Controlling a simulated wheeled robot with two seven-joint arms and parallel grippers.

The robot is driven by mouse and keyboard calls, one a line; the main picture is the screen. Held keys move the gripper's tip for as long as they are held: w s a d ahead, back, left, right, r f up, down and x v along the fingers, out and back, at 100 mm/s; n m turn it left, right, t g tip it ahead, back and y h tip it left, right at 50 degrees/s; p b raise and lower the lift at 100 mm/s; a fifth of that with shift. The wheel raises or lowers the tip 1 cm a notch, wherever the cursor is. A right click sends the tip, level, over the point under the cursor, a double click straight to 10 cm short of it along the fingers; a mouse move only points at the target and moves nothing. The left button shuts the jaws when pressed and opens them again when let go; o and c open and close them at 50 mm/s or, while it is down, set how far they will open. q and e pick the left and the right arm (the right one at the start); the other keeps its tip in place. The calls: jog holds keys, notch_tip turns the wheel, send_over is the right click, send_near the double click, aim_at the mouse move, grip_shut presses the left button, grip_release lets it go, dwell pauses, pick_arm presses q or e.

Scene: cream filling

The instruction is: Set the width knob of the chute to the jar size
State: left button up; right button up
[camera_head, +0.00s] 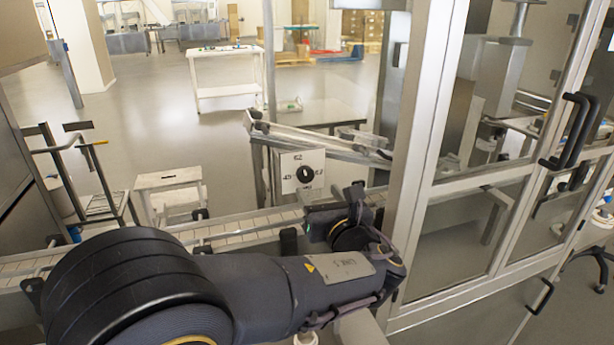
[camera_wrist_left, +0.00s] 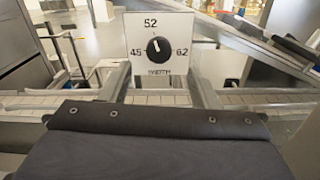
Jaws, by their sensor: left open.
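The width knob (camera_head: 305,174) is a round black dial on a white panel (camera_head: 289,163) beside the conveyor. In the left wrist view the knob (camera_wrist_left: 158,48) has 52 above it, 45 at left and 62 at right, with WIDTH below. Its light mark points up, slightly left, close to 52. The metal rails of the chute (camera_head: 320,143) run behind and above the panel. My left gripper (camera_head: 340,212) is open, in front of and below the panel to the right, apart from the knob. Its fingertips are hard to make out. I cannot make out a jar.
The conveyor (camera_head: 232,232) runs across below the panel. A metal-framed glass enclosure (camera_head: 410,140) stands close on the right. A small white step stool (camera_head: 170,180) stands behind the conveyor, and a white table (camera_head: 226,72) is farther back. Open floor lies between them.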

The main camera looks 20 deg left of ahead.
aim_at(307, 176)
pick_arm(q)
jog(key=x, duration=0.6)
jog(key=shift+a, duration=0.1)
jog(key=shift+c, duration=0.4)
jog(key=c, duration=0.9)
